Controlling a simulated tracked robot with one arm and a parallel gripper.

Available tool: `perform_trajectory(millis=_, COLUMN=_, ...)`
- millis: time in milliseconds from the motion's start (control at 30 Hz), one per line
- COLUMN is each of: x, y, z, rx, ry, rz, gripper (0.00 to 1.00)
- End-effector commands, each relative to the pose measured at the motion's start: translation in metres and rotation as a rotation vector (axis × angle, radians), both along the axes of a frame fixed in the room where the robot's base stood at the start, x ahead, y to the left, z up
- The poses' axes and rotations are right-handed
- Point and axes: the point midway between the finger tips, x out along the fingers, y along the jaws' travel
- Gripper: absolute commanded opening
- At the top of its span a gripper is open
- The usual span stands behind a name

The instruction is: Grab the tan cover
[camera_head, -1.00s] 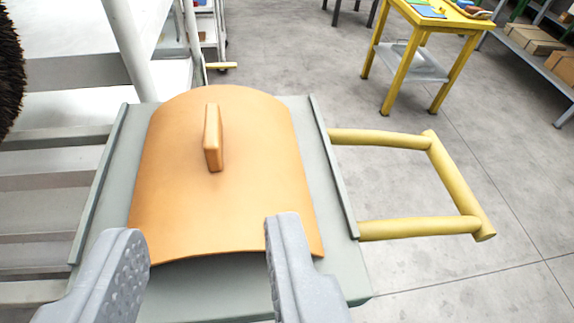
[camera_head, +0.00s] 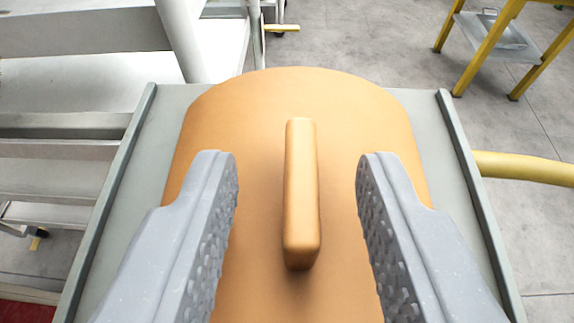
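The tan cover (camera_head: 300,95) is a curved, orange-tan shell lying on a grey-green cart top (camera_head: 139,150). A raised bar handle (camera_head: 301,190) stands on its middle. My gripper (camera_head: 297,165) is open, with one textured grey finger on each side of the handle. A gap shows between the handle and both fingers. The near part of the cover is partly hidden by the fingers and runs out of the picture.
The cart top has raised side rails at left and right. A yellow push bar (camera_head: 525,168) sticks out at right. White metal shelving (camera_head: 70,85) stands close at left. A yellow table (camera_head: 485,50) stands at the upper right, with grey floor (camera_head: 360,40) between.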

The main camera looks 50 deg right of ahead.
Motion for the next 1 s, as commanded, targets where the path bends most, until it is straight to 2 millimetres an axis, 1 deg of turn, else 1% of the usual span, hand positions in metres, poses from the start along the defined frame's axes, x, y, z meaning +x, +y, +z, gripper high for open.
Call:
perform_trajectory(millis=67, x=0.006, y=-0.009, z=-0.004, rx=-0.002, ry=-0.001, rz=-0.003, gripper=0.35)
perform_trajectory(millis=200, x=0.013, y=-0.016, z=-0.006, rx=-0.003, ry=-0.005, rz=-0.003, gripper=0.35)
perform_trajectory(millis=467, x=0.014, y=-0.017, z=-0.007, rx=-0.002, ry=-0.004, rz=-0.002, gripper=0.35)
perform_trajectory(millis=600, x=0.014, y=-0.017, z=-0.007, rx=-0.001, ry=-0.003, rz=-0.002, gripper=0.0)
perform_trajectory(millis=1000, x=0.013, y=-0.017, z=-0.007, rx=-0.001, ry=-0.002, rz=-0.002, gripper=0.0)
